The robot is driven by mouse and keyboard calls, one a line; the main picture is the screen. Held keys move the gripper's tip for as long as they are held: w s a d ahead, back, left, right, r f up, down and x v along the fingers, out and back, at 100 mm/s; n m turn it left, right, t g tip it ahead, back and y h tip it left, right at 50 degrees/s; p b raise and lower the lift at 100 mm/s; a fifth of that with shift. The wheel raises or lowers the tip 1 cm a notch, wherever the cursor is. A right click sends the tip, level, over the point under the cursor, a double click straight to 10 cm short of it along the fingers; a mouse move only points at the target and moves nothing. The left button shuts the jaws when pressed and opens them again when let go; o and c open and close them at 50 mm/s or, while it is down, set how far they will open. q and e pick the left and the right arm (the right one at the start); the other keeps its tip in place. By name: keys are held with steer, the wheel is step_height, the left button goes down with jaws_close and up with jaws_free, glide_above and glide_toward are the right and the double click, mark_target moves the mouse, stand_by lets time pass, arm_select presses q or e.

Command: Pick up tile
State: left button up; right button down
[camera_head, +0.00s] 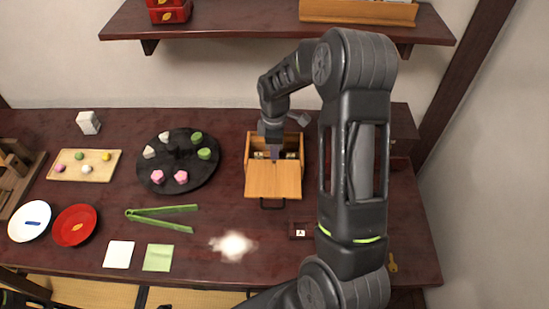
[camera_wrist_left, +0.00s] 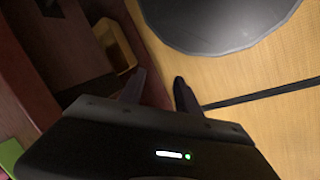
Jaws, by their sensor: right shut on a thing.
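A wooden box (camera_head: 250,150) stands at the back of the table, with its light wooden front panel (camera_head: 273,181) extending toward me. My right gripper (camera_head: 275,152) points down into the box's open part. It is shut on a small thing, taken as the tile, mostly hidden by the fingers. Small pale pieces show in the box beside the fingers.
A black round tray (camera_head: 178,178) with several sweets, green tongs (camera_head: 160,216), a red plate (camera_head: 75,226), a white plate (camera_head: 30,222) and a wooden board (camera_head: 66,176) are left of the box. A shelf (camera_head: 230,27) hangs above.

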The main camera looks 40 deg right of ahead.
steer(key=shift+r, duration=0.1)
stand_by(0.3)
step_height(320, 180, up, 10)
steer(key=shift+b, duration=0.45)
stand_by(0.4)
